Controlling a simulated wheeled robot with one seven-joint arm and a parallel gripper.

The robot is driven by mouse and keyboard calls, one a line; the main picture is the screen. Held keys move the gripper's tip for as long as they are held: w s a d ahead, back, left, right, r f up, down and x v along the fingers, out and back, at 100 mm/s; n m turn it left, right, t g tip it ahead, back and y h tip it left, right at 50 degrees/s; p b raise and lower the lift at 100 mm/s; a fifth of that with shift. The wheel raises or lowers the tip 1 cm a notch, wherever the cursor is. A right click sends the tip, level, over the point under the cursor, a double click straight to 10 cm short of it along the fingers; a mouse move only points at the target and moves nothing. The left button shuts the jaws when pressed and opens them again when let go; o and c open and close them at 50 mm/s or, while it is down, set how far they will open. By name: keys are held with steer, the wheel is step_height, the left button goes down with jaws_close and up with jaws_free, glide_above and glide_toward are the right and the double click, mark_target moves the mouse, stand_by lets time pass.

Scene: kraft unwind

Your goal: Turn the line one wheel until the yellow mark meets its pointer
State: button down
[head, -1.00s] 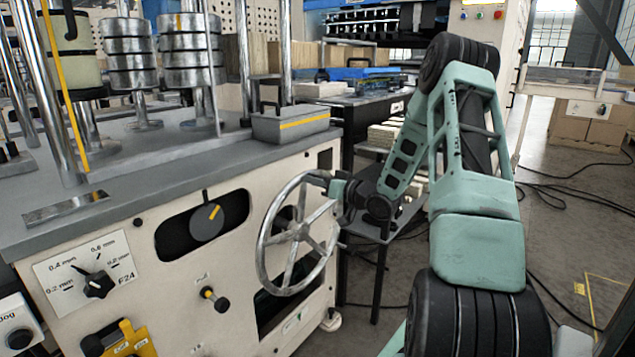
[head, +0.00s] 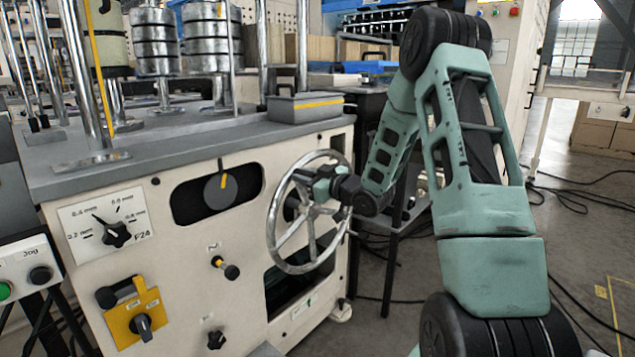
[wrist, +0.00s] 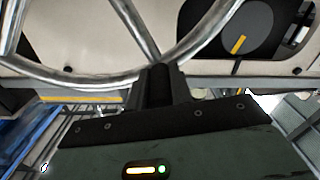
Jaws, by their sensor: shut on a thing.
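The line one wheel is a bright metal spoked handwheel (head: 283,255) on the front of the cream machine. My gripper (head: 302,176) is shut on its rim at the upper left. The wrist view shows the fingers (wrist: 160,80) closed where a spoke meets the rim. Left of the wheel, a dark grey disc (head: 212,196) sits in a black recess and carries a yellow mark (head: 223,181). The mark points up, leaning slightly right of the thin black pointer (head: 220,164) above it. The mark also shows in the wrist view (wrist: 239,44), where the disc appears inverted.
A grey box with a yellow stripe (head: 305,107) stands on the machine top (head: 185,137) above the wheel. A small black knob (head: 231,271) sticks out left of the wheel. A dark table (head: 372,105) stands behind my arm. Cables lie on the floor at right.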

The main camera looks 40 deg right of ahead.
mark_target(283, 196)
steer(key=a+f+n+b, duration=0.1)
steer(key=a+b, duration=0.1)
steer(key=a+f+n+b, duration=0.1)
steer(key=a+f+b, duration=0.1)
steer(key=shift+s+f+n, duration=0.2)
steer(key=shift+f+n, duration=0.1)
steer(key=shift+n, duration=0.1)
steer(key=shift+a+f+b, duration=0.65)
steer(key=shift+f+b, duration=0.05)
steer(key=shift+b, duration=0.25)
steer(key=c, duration=1.3)
jaws_free()
steer(key=shift+o, duration=0.2)
steer(key=shift+s, duration=0.15)
